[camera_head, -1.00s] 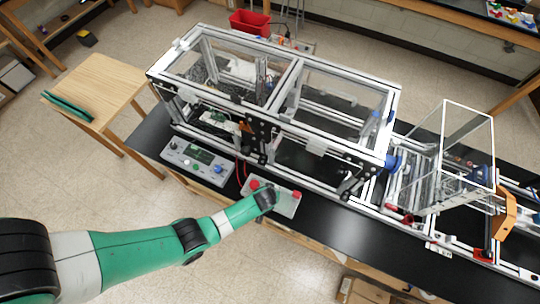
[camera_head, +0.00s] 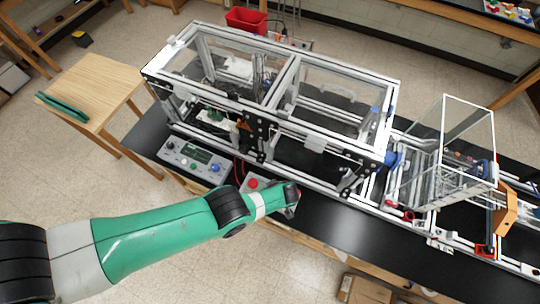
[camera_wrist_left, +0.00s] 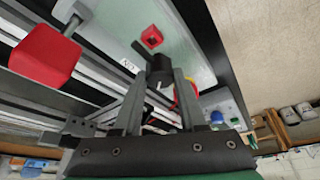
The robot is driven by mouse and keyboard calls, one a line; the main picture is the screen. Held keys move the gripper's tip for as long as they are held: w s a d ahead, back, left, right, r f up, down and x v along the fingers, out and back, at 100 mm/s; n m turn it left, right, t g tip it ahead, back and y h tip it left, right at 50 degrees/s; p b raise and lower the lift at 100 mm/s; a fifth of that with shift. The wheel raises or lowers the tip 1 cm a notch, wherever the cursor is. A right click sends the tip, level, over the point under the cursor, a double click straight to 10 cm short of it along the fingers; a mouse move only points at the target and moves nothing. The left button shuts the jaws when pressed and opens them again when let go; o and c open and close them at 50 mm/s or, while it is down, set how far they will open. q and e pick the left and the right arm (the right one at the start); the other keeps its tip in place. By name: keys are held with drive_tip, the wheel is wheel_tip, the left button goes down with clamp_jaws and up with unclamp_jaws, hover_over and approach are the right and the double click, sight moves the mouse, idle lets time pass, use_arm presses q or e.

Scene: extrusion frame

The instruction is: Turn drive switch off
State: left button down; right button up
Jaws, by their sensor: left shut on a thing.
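A pale control box (camera_head: 247,190) with a red button (camera_head: 253,183) lies at the front of the black bench, partly hidden behind my left arm. In the left wrist view the box's face (camera_wrist_left: 178,22) shows a red square switch (camera_wrist_left: 152,37), a small white label, and a black knob (camera_wrist_left: 158,66), which looks like the drive switch. My left gripper (camera_wrist_left: 160,78) is shut on this black knob, with one finger on each side. It also shows over the box's right part in the head view (camera_head: 291,194). A red and yellow part is half hidden behind one finger. My right gripper is not in view.
The extrusion frame (camera_head: 287,118) with clear panels stands right behind the box. A grey control panel (camera_head: 195,158) with a display lies to its left. A red block (camera_wrist_left: 45,55) is close by in the wrist view. The black bench front to the right is clear.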

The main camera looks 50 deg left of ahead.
use_arm(q)
drive_tip(key=shift+n, duration=0.3)
drive_tip(key=shift+c, duration=2.3)
unclamp_jaws()
drive_tip(key=p+v, duration=0.5)
drive_tip(key=v, duration=0.2)
drive_tip(key=shift+r+p, duration=0.25)
drive_tip(key=shift+p, duration=0.15)
drive_tip(key=shift+d, duration=0.1)
